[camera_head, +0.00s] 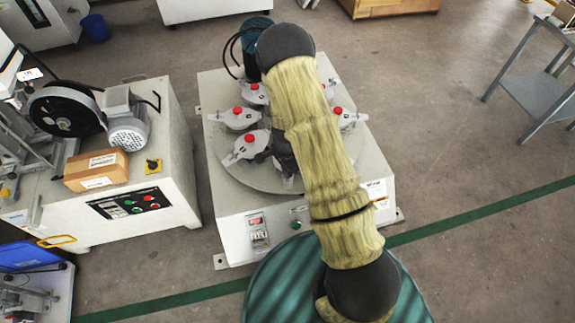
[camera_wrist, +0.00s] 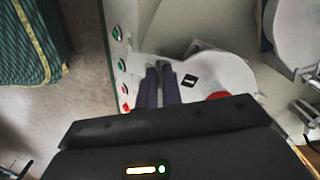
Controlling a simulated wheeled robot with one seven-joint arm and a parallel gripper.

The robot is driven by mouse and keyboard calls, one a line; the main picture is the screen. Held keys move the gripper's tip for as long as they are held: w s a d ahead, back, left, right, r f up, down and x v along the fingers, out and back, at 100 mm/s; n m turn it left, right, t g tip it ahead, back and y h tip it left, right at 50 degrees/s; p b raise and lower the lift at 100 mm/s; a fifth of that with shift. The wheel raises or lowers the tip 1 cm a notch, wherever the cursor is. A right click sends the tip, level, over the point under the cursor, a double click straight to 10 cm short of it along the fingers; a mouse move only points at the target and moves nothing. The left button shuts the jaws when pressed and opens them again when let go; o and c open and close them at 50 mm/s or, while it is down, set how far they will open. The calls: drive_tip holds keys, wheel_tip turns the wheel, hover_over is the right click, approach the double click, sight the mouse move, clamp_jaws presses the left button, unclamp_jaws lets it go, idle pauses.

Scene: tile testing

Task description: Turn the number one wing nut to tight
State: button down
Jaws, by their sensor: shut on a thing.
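A round plate (camera_head: 262,183) on a white machine carries several grey clamps with red knobs. The front-left clamp (camera_head: 242,149) is beside my gripper, which is partly hidden by my arm in the head view. In the wrist view this grey clamp (camera_wrist: 235,75) has a red knob (camera_wrist: 218,96) and a small black label (camera_wrist: 190,81). My gripper (camera_wrist: 160,68) has its two dark fingers close together at the clamp's end, shut on what looks like the wing nut. The nut itself is hidden between the fingertips, and I cannot read its number.
Other clamps stand close by, one at the left (camera_head: 235,118) and one at the right (camera_head: 346,117). A machine with a black wheel (camera_head: 66,108) and a cardboard box (camera_head: 96,169) stands to the left. A grey table (camera_head: 548,84) is at the far right. Floor between is clear.

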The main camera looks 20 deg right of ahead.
drive_tip(key=m+p, duration=0.3)
drive_tip(key=m, duration=0.1)
drive_tip(key=shift+a+r, duration=0.1)
drive_tip(key=shift+r, duration=0.05)
drive_tip(key=shift+w+m+p, duration=0.15)
drive_tip(key=shift+m+p, duration=0.8)
drive_tip(key=shift+m, duration=0.35)
drive_tip(key=c, duration=1.6)
unclamp_jaws()
drive_tip(key=shift+o, duration=0.2)
wheel_tip(320, 180, up, 17)
drive_tip(key=p, duration=0.5)
